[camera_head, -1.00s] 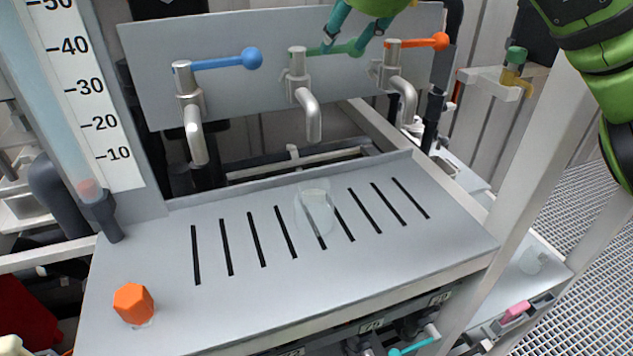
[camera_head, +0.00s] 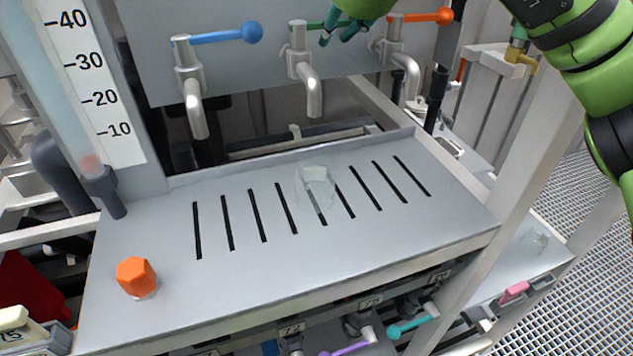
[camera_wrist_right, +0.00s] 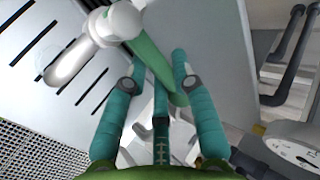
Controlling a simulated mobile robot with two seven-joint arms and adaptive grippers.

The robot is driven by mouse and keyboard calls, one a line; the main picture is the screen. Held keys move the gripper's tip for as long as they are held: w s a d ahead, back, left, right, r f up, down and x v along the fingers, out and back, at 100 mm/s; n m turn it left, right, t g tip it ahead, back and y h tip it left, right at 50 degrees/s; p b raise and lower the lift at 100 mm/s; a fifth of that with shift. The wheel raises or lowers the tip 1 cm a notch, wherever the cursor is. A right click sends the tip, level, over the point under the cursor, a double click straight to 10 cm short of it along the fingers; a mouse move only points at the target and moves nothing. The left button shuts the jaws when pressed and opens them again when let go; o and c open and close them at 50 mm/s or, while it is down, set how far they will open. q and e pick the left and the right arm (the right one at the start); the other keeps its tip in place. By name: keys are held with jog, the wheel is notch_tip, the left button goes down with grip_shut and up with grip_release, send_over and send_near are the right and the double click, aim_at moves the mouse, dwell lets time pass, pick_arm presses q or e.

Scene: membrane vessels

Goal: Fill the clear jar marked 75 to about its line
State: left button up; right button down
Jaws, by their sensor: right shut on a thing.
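A clear jar (camera_head: 317,190) with a pale patch stands on the slotted tray, below and in front of the middle tap's spout (camera_head: 312,92). I cannot read a mark on it, and no liquid in it can be made out. No stream shows from the spout. The middle tap has a green lever (camera_head: 314,26). My right gripper (camera_head: 335,40) is shut on this lever. In the right wrist view, the green lever (camera_wrist_right: 150,55) runs between the teal fingers (camera_wrist_right: 160,70). My left gripper is not in view.
A blue-lever tap (camera_head: 218,35) and an orange-lever tap (camera_head: 415,17) flank the middle one. An orange hexagonal cap (camera_head: 136,277) sits on the tray's (camera_head: 230,295) front left. A scaled column (camera_head: 100,95) stands at left.

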jog(key=shift+r+t, duration=0.3)
jog(key=shift+r, duration=0.1)
